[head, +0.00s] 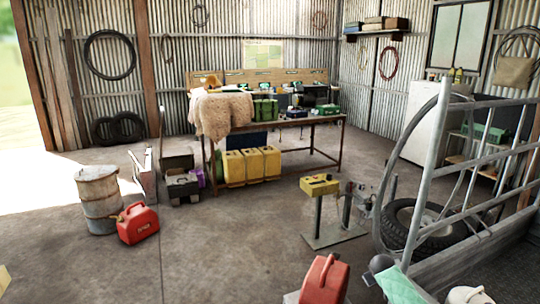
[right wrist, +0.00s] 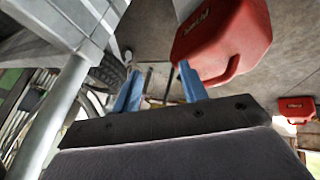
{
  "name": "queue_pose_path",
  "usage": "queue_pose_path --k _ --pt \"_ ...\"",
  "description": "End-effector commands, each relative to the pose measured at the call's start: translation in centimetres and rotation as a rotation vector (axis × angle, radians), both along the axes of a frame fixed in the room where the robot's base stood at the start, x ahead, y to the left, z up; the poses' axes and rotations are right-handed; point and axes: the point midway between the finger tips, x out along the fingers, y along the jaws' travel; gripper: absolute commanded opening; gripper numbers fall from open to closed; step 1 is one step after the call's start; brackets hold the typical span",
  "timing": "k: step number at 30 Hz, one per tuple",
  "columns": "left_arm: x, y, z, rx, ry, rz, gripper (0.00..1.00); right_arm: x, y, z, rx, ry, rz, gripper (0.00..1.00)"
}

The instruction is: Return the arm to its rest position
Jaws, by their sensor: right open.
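My right gripper (right wrist: 158,70) shows in the right wrist view with its two blue fingers spread apart. Nothing is held between them. A red jerrycan (right wrist: 222,40) shows just past the right-hand finger; whether they touch I cannot tell. The nearer red jerrycan also shows at the bottom of the head view (head: 325,280). My right gripper is not clearly seen in the head view. My left gripper is in neither view.
A metal rail frame (head: 440,110) stands on the right; a grey rail (right wrist: 50,120) is close by my right wrist. A second red jerrycan (head: 138,223) is by a rusty drum (head: 98,190). A yellow box (head: 319,184) tops a stand. Floor at centre left is clear.

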Motion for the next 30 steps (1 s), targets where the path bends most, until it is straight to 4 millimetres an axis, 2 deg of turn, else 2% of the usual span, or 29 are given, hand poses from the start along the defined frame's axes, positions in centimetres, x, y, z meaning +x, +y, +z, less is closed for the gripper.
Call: queue_pose_path --k 1,5,8,14,23,30 --pt "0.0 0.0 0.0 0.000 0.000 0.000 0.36 -0.7 1.4 -0.5 0.010 -0.016 0.007 0.43" --pt "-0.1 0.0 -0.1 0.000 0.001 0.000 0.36 -2.4 4.5 -1.6 0.033 -0.050 0.021 0.43" --pt "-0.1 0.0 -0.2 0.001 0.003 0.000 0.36 -4.6 6.9 -3.3 0.056 -0.065 0.030 0.43" --pt "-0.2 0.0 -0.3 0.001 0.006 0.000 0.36 -10.8 11.7 -7.6 0.106 -0.068 0.039 0.43" --pt "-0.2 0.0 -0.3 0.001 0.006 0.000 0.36 -22.2 16.7 -14.9 0.176 -0.001 0.025 0.43" --pt "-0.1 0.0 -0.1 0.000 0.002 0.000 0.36 -33.0 19.9 -20.9 0.237 0.101 -0.010 0.43"
